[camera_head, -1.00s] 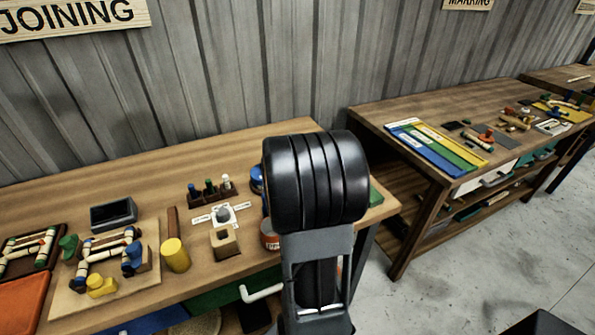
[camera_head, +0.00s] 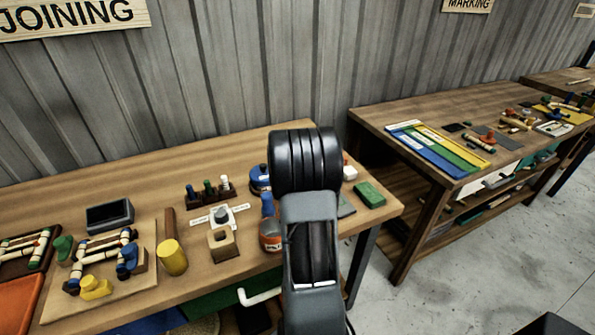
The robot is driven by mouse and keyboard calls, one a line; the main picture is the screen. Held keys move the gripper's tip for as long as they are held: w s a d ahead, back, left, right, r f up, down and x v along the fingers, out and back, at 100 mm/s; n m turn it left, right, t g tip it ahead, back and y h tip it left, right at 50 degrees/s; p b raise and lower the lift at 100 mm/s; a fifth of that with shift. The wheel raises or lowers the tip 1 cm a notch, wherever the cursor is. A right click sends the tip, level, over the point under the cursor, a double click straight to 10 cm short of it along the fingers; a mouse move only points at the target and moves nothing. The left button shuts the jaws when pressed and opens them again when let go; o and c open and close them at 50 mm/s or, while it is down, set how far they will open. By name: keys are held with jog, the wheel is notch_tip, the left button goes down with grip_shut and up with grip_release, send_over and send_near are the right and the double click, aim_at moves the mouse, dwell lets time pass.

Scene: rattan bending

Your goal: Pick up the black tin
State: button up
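I cannot make out a black tin for certain. A dark, open rectangular box (camera_head: 109,216) stands at the back left of the near bench. A blue round tin (camera_head: 259,180) stands near the bench's right end, partly behind my arm. An orange-red tin (camera_head: 270,237) with a label stands in front of it, beside my arm. My raised arm, with its black ribbed joint, covers part of the bench's right end. My gripper does not show, so its state and what it may hold are hidden.
A second bench (camera_head: 384,107) stands to the right across a floor gap.

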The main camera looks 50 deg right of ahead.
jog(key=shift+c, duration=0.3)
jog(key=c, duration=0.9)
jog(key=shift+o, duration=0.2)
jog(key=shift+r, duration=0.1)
